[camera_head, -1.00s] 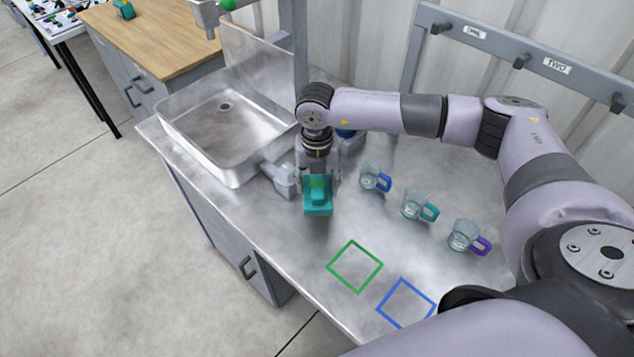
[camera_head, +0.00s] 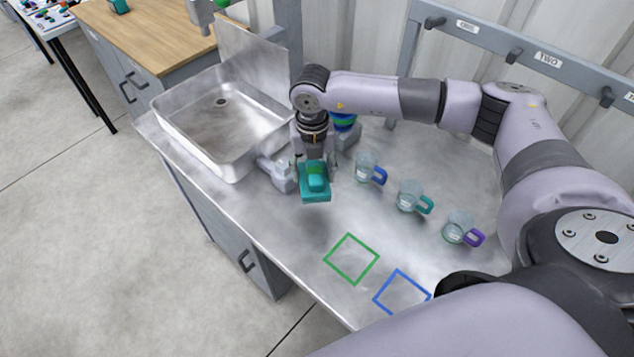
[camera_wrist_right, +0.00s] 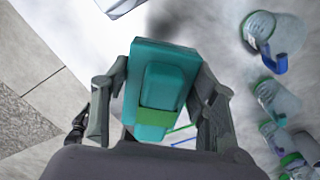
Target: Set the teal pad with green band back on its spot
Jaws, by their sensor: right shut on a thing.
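The teal pad with green band (camera_head: 315,188) is held in my right gripper (camera_head: 315,172), above the metal counter near the sink's right front corner. In the right wrist view the pad (camera_wrist_right: 160,85) sits between both fingers, its green band (camera_wrist_right: 158,117) across the raised middle part. A green square outline (camera_head: 351,259) and a blue square outline (camera_head: 402,294) are marked on the counter, nearer the front; both look empty. The pad is apart from both outlines.
Three glass mugs stand right of the gripper, with blue (camera_head: 367,169), teal (camera_head: 410,196) and purple (camera_head: 459,228) handles. A sink (camera_head: 220,120) lies to the left. A grey rail with labelled pegs (camera_head: 514,54) stands behind. The counter around the outlines is clear.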

